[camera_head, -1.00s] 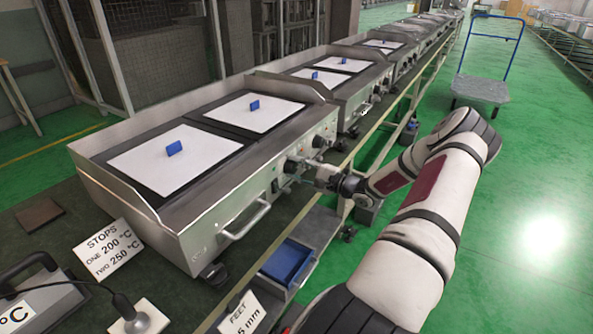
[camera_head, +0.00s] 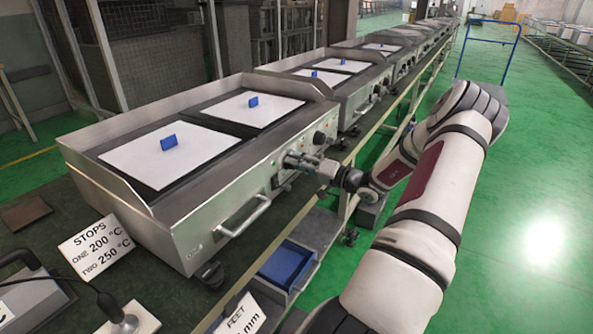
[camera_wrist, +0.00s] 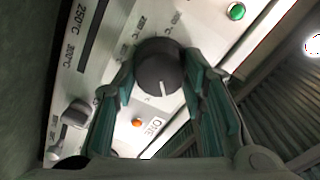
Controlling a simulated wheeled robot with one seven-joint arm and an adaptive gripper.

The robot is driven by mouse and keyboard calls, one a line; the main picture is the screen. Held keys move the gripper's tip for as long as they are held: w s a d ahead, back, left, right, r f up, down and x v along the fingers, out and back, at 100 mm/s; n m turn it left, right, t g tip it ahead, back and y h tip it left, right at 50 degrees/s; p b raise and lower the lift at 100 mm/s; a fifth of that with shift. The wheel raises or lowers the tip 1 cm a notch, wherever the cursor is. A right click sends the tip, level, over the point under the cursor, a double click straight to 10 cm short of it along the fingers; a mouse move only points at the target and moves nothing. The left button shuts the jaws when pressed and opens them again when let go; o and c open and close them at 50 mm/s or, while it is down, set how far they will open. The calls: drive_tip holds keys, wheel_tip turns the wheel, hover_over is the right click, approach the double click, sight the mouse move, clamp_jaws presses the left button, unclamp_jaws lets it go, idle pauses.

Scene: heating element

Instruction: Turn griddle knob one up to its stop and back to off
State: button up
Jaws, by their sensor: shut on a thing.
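The griddle (camera_head: 165,190) stands on the bench with its control panel on the side facing my arm. Griddle knob one (camera_wrist: 159,68) is a round black knob with a white pointer line, beside the printed word ONE in the wrist view. My gripper (camera_wrist: 160,78) is shut on this knob, one finger on each side of it. In the head view my gripper (camera_head: 297,160) is at the panel and hides the knob. An orange lamp (camera_wrist: 137,123) shows near the ONE label, and a green lamp (camera_wrist: 237,11) shows at the upper right.
A second black knob (camera_head: 319,138) sits farther along the panel. A front handle (camera_head: 243,218) sticks out nearer the camera. A STOPS card (camera_head: 95,243) reads ONE 200 °C, TWO 250 °C. A blue bin (camera_head: 287,264) sits below the bench. Green floor to the right is mostly clear.

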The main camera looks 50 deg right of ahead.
drive_tip(key=n+b, duration=0.4)
drive_tip(key=b, duration=0.3)
drive_tip(key=n+b, duration=0.5)
drive_tip(key=b, duration=0.3)
drive_tip(key=shift+a+f, duration=0.15)
drive_tip(key=shift+n+b, duration=0.3)
drive_tip(key=shift+b, duration=0.25)
drive_tip(key=o, duration=1.2)
drive_tip(key=shift+c, duration=0.2)
drive_tip(key=shift+r, duration=0.2)
drive_tip(key=shift+s, duration=0.1)
drive_tip(key=s+d, duration=0.1)
drive_tip(key=s, duration=1)
drive_tip(key=shift+s, duration=0.4)
